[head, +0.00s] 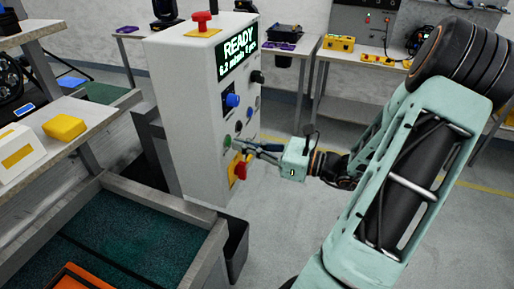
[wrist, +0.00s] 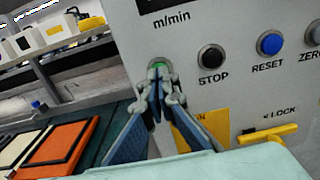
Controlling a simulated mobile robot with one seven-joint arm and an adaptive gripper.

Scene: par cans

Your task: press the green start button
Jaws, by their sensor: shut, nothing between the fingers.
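The green start button (wrist: 160,66) is on the front panel of the white control cabinet (wrist: 220,15), left of the STOP button. In the wrist view only its upper part shows above my fingertips. It also shows in the head view as a small green spot (head: 228,142) at the panel's left edge. My gripper (wrist: 160,79) is shut and empty, its fingertips right in front of the button and covering its lower part. I cannot tell whether they touch it. In the head view my gripper (head: 237,145) reaches the panel from the right.
The black STOP button (wrist: 211,57) and blue RESET button (wrist: 270,44) sit to the right. A yellow lock handle (wrist: 268,135) juts out below. In the head view, a red knob (head: 202,17) tops the cabinet. A conveyor with a metal rail (head: 165,195) runs at the left.

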